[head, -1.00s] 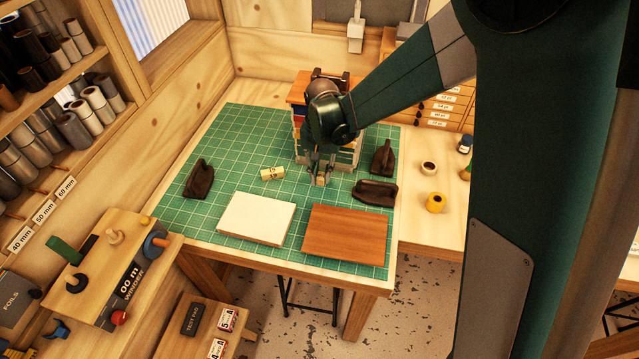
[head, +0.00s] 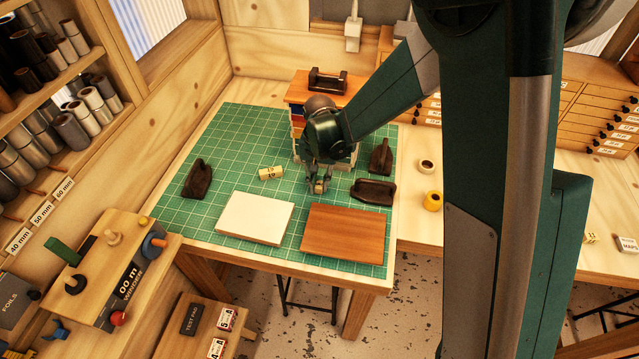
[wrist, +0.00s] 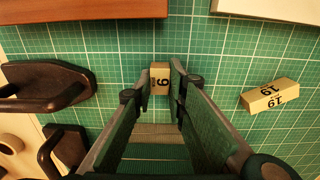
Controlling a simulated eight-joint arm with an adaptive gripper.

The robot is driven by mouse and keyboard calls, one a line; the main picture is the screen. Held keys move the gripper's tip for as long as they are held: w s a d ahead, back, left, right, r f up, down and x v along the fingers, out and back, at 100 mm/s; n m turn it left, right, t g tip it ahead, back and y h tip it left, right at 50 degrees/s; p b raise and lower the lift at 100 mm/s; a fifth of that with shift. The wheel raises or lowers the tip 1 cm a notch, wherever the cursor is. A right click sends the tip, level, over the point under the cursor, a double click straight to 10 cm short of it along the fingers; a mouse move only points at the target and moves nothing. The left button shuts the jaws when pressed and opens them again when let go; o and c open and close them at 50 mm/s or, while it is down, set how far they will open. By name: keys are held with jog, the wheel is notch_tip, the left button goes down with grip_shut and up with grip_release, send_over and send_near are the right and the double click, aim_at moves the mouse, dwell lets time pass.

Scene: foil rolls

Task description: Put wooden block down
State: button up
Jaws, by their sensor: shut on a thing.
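My gripper (head: 319,185) points down over the green cutting mat (head: 240,125). In the wrist view its two fingers (wrist: 161,83) are shut on a small pale wooden block (wrist: 159,76) with a dark number on it. The block (head: 319,188) is low, at or just above the mat; I cannot tell whether it touches. A second pale block marked 19 (head: 271,173) lies on the mat to the left, apart from the gripper; it also shows at the right of the wrist view (wrist: 269,95).
A white board (head: 255,217) and a brown wooden board (head: 345,231) lie at the mat's front. Dark handled tools stand at the right (head: 374,190), behind that (head: 381,157), and at the left (head: 197,178). A small drawer cabinet (head: 300,92) stands behind the gripper.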

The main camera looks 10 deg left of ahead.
aim_at(320, 184)
jog(key=shift+f, duration=0.3)
jog(key=o, duration=0.7)
jog(key=shift+r, duration=0.15)
jog(key=shift+r, duration=6)
jog(key=shift+d+r, duration=0.1)
